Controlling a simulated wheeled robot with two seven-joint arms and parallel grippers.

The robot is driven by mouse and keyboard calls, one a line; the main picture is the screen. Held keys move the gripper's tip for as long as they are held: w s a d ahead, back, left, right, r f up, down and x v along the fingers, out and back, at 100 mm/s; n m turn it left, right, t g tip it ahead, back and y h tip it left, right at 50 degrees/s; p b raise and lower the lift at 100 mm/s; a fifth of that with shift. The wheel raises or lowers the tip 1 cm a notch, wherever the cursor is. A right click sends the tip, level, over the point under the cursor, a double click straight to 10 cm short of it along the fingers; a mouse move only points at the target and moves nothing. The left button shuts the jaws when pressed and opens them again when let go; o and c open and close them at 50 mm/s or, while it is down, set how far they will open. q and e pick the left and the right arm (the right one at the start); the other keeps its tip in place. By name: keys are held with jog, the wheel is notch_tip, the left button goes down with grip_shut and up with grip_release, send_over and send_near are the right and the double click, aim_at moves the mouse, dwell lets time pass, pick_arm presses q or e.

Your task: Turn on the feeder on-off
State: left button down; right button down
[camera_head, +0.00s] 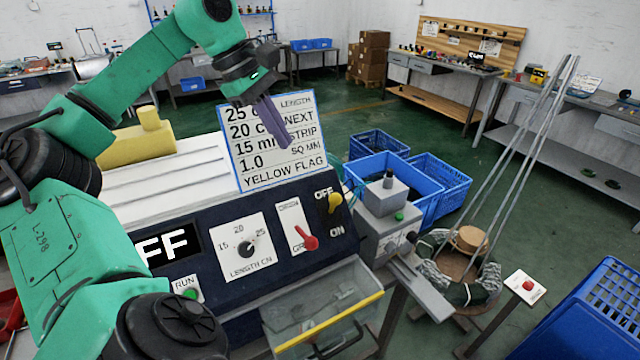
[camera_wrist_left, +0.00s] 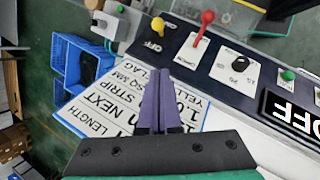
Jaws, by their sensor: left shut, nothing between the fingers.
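The feeder on-off switch (camera_head: 334,203) is a yellow-knobbed lever on the dark sloped panel, between the labels OFF above and ON below. Its knob sits up by OFF. It also shows in the left wrist view (camera_wrist_left: 158,25). The panel's display (camera_head: 165,246) reads FF, partly hidden by my left arm; in the left wrist view the display (camera_wrist_left: 292,113) reads OFF. My left gripper (camera_head: 276,140) is shut and empty, its purple fingers in front of the white sign, apart from the switch. In the wrist view its fingertips (camera_wrist_left: 161,75) point toward the panel. My right gripper is not in view.
A red lever (camera_head: 307,240), a length dial (camera_head: 246,247) and a green RUN button (camera_head: 190,294) share the panel. The white sign (camera_head: 228,150) stands behind it. A grey box unit (camera_head: 385,205) stands right of the switch, with blue crates (camera_head: 440,185) behind.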

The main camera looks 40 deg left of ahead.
pick_arm(q)
send_near(334, 203)
jog(key=a+f, duration=0.1)
jog(key=w+a+f, duration=0.1)
jog(key=a, duration=0.1)
jog(key=a+f, duration=0.1)
jog(key=f, duration=0.1)
jog(key=shift+w+a, duration=0.25)
jog(key=shift+w, duration=0.1)
jog(key=d, duration=0.1)
jog(key=w+d+f+p, duration=0.1)
jog(key=d, duration=0.1)
jog(key=shift+w+f, duration=0.1)
jog(key=shift+f, duration=0.1)
jog(key=shift+d+f+p, duration=0.1)
jog(key=shift+d+p, duration=0.1)
jog(key=shift+p, duration=0.1)
jog(key=shift+f, duration=0.1)
jog(key=shift+d+y, duration=0.25)
jog(key=shift+y, duration=0.05)
